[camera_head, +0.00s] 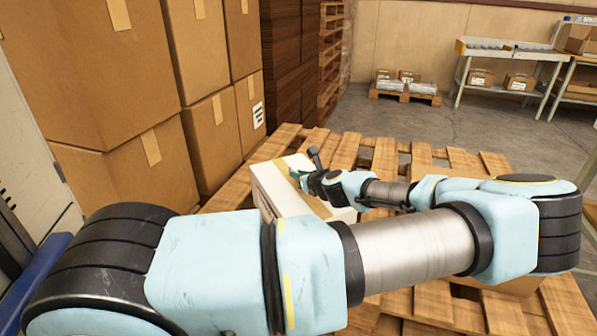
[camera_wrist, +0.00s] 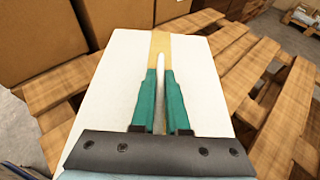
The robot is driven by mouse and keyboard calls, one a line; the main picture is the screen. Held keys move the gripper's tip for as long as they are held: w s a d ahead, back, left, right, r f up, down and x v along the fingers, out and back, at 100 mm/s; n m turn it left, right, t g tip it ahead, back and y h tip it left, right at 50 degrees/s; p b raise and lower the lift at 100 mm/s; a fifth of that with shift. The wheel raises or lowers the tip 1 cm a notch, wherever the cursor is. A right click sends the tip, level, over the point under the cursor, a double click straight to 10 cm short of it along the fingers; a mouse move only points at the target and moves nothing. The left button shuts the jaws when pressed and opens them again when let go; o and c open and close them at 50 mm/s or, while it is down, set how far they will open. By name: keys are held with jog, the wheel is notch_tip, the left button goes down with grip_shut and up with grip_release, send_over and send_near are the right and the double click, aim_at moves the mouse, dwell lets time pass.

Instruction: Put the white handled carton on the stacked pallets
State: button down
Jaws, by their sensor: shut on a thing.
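The white handled carton (camera_head: 285,199) is in the middle of the head view, partly hidden by my arm. In the wrist view its white top (camera_wrist: 113,80) has a tan tape strip and a thin pale handle. My gripper (camera_head: 303,174) is over the carton's top. In the wrist view the green fingers of my gripper (camera_wrist: 160,75) are closed on the handle from both sides. The stacked wooden pallets (camera_head: 490,164) spread around and beneath the carton. The carton's underside is hidden, so I cannot tell whether it touches the slats.
Tall stacks of brown cardboard boxes (camera_head: 100,75) stand close on the left. Dark brown stacked goods (camera_head: 288,60) stand behind the pallets. A low pallet with small packages (camera_head: 405,93) and a work table (camera_head: 510,50) are at the back. Open concrete floor lies between.

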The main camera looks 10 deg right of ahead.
jog(key=c, duration=0.9)
grip_release()
jog(key=b+v, duration=0.1)
jog(key=v, duration=1.1)
